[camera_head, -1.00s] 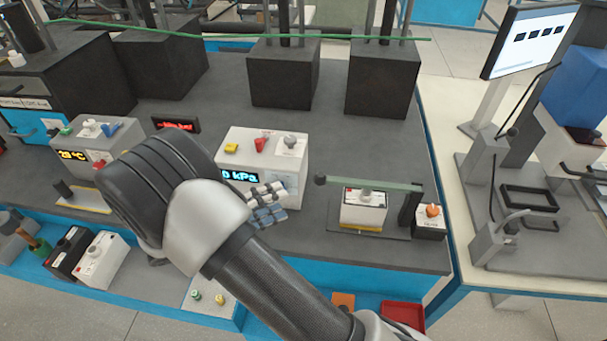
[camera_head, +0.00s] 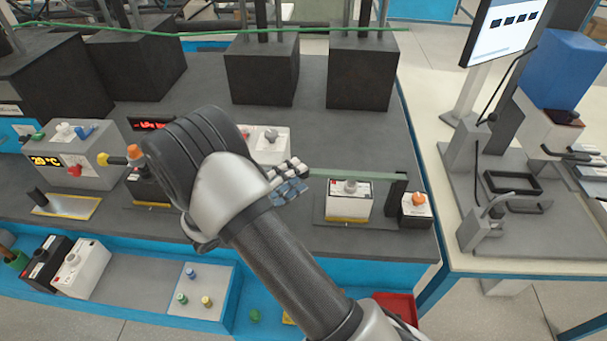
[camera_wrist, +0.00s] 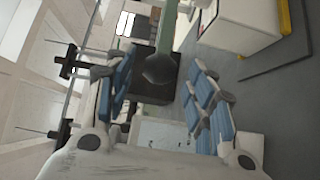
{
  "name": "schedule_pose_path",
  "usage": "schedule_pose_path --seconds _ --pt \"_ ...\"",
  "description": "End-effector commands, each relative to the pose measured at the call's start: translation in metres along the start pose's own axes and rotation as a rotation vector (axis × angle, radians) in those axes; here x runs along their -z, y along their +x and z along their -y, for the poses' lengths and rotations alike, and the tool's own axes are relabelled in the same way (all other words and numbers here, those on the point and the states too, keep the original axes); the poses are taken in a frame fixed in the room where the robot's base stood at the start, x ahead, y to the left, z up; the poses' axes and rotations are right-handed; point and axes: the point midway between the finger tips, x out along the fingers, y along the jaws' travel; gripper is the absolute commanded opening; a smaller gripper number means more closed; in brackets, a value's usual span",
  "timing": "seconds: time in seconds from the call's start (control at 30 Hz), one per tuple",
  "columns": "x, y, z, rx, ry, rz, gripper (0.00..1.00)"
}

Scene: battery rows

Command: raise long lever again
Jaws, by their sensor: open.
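The long lever (camera_head: 350,176) is a pale green bar lying about level above a white battery block (camera_head: 348,203). Its right end meets a dark upright post (camera_head: 396,195). My gripper (camera_head: 289,179) is open at the lever's left end. In the wrist view the lever (camera_wrist: 167,28) runs away from me, and its dark round knob (camera_wrist: 158,69) appears between the open blue-padded fingers (camera_wrist: 160,85). I see no finger closed on it, and cannot tell whether either touches. In the head view the gripper hides the knob.
A small box with an orange knob (camera_head: 418,203) stands right of the post. A white box (camera_head: 268,146) stands behind my gripper, partly hidden by my arm. Black blocks (camera_head: 361,75) stand at the back. A red tray (camera_head: 393,305) lies in front, below.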

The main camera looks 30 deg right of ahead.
Motion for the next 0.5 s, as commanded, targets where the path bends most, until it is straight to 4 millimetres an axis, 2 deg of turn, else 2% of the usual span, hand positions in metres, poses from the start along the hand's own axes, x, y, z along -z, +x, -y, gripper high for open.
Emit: schedule_pose_path --seconds 0.1,0.2,0.5 --pt "-0.001 0.018 0.001 0.000 0.000 0.003 0.50" --pt "0.000 0.028 0.001 0.000 0.000 0.002 0.50" --pt "0.000 0.034 0.000 0.000 -0.001 -0.001 0.50"
